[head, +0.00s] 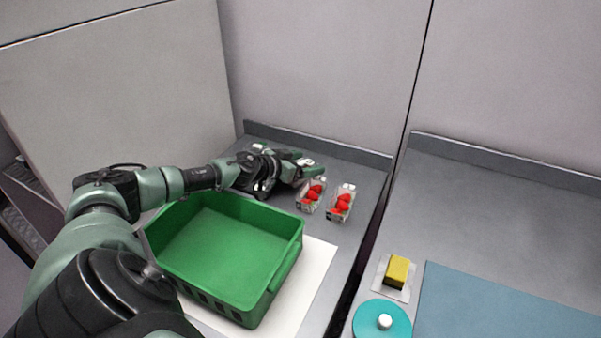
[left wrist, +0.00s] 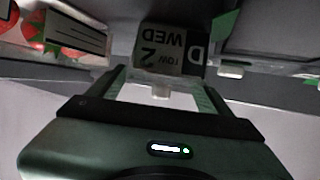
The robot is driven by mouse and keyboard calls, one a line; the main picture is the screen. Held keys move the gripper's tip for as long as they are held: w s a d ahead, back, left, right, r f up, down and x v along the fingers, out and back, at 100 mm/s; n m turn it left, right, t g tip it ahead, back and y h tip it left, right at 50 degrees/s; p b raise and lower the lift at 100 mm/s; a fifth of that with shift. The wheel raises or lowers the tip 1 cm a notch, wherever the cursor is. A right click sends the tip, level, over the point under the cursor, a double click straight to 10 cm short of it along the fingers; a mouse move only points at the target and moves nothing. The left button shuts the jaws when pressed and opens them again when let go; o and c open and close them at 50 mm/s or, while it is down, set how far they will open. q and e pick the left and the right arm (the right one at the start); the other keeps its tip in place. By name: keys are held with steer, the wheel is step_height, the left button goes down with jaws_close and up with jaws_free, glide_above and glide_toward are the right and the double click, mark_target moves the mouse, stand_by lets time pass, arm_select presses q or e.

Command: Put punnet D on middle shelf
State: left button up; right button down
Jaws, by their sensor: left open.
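A tag reading D, WED, row 2 (left wrist: 172,50), upside down, shows in the left wrist view, just beyond my left gripper (left wrist: 158,80). A small white tab (left wrist: 160,91) below the tag shows between the open fingers. Punnet D's body and contents are not clear there. In the head view my left gripper (head: 296,166) reaches to the back of the left counter, behind and left of two clear punnets of red berries, a left one (head: 311,195) and a right one (head: 341,203). I cannot read their tags in the head view. My right gripper is out of view. No middle shelf can be made out.
An empty green crate (head: 228,244) stands on a white mat (head: 318,265) in front of the gripper. A dark gap divides the counters. The right one holds a yellow block (head: 397,271), a teal disc (head: 383,318) and a blue mat (head: 500,305). Walls close the back.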

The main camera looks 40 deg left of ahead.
arm_select(q)
steer(key=shift+w+f, duration=0.1)
steer(key=shift+w, duration=0.2)
steer(key=c, duration=1.7)
